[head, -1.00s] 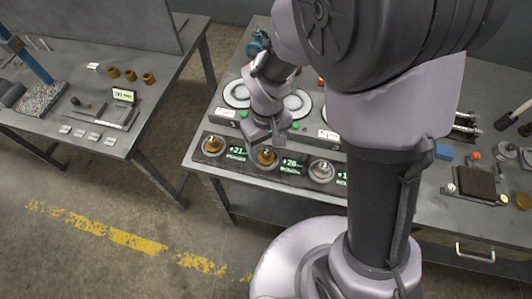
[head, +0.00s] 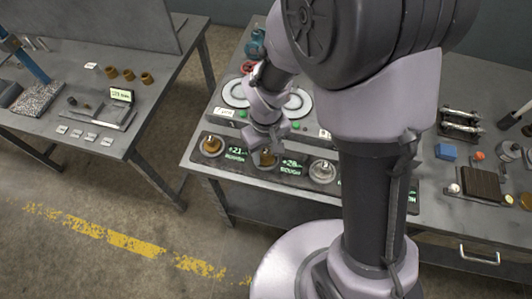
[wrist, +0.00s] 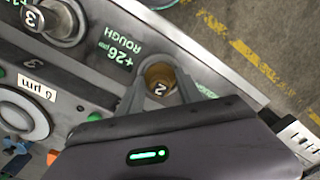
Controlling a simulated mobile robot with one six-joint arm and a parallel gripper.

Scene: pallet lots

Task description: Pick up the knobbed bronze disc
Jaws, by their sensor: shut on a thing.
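The knobbed bronze disc (wrist: 160,76) sits in the middle well of the dark front strip, its knob top marked "2". In the head view the disc (head: 265,160) is mostly covered by my gripper (head: 267,148). In the wrist view the two fingers of my gripper (wrist: 161,92) lie on either side of the knob, shut on it. I cannot see a gap under the disc. Another bronze knobbed piece (head: 212,146) sits in the well to the left, and a silver knobbed piece (head: 323,170) to the right, marked "3" in the wrist view (wrist: 62,22).
Green readouts (head: 293,165) show beside the wells, one reading "ROUGH". Round white plates (head: 236,93) and green buttons lie behind the strip. A blue block (head: 446,151) and a brown block (head: 480,183) stand at the right. A separate bench (head: 60,120) is at the left.

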